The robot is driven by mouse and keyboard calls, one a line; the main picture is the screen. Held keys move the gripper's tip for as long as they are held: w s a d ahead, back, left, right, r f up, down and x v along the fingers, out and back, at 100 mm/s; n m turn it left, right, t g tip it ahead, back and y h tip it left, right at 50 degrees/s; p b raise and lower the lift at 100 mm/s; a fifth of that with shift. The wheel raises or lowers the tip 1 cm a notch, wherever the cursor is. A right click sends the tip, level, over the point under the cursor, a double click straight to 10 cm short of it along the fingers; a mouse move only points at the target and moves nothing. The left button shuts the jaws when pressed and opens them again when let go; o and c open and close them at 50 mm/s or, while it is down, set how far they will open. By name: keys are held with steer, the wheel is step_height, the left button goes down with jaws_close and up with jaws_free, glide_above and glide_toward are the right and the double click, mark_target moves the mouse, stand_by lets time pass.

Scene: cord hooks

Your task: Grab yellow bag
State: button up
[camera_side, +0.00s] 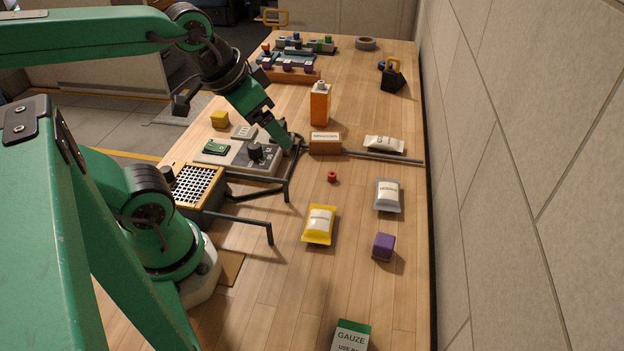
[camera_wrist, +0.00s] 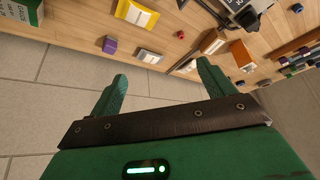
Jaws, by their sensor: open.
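The yellow bag (camera_side: 320,225) with a white label lies flat on the wooden table, near the middle of the side view. In the wrist view the yellow bag (camera_wrist: 136,13) shows at the top edge, slightly cut off. My gripper (camera_side: 288,143) is farther back on the table, near the grey control panel and well apart from the bag. In the wrist view my gripper (camera_wrist: 161,70) has its two green fingers spread wide, with nothing held between them.
A purple cube (camera_side: 384,246), a grey bag (camera_side: 388,195) and a small red piece (camera_side: 332,177) lie near the yellow bag. A black bar frame (camera_side: 268,232) stands to its left. A gauze box (camera_side: 350,337) is in front; an orange bottle (camera_side: 320,103) stands behind.

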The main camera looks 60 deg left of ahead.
steer(key=shift+w, duration=0.1)
steer(key=n+g, duration=0.5)
steer(key=n, duration=0.4)
glide_above(320, 217)
step_height(320, 217, down, 15)
steer(key=shift+a+f, duration=0.1)
steer(key=shift+a, duration=0.05)
steer(key=shift+w+d+f+g, duration=0.1)
steer(key=shift+d+f+g, duration=0.15)
steer(key=shift+f, duration=0.35)
steer(key=shift+f, duration=0.1)
steer(key=shift+a+f, duration=0.1)
steer(key=shift+f, duration=1.15)
steer(key=shift+f, duration=0.1)
steer(key=shift+f, duration=2.45)
